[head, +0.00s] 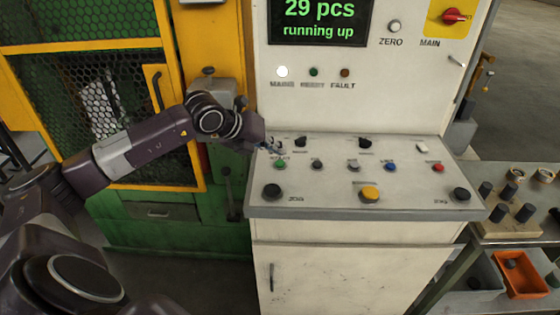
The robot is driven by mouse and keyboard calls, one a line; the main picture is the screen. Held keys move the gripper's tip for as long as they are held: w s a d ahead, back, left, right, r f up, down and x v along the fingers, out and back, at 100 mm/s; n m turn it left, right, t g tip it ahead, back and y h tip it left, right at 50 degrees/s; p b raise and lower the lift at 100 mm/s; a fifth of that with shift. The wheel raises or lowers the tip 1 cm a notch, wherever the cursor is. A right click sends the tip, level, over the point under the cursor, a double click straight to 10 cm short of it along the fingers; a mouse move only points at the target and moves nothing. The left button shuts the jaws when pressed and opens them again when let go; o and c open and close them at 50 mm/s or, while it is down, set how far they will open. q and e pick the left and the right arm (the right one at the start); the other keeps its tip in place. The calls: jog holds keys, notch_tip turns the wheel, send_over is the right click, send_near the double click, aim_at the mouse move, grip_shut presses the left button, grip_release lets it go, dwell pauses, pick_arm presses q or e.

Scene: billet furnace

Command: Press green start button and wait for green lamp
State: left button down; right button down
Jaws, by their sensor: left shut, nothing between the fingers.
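The wrist hides the panel's upper left corner. On the upright panel a white lamp (282,71) glows brightly. A small green lamp (314,72) beside it looks dark, as does a reddish fault lamp (345,72). The display (318,22) reads "29 pcs running up". My right gripper is not in view.
The panel also holds a large yellow button (370,193), a blue button (390,167), a red button (438,167) and black knobs. A red main switch (453,15) is at the upper right. A yellow-green mesh guard (95,110) stands left; a parts bench (520,230) stands right.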

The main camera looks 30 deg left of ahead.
aim_at(278, 163)
pick_arm(q)
jog(key=shift+r+p, duration=0.9)
jog(key=shift+r, duration=1.1)
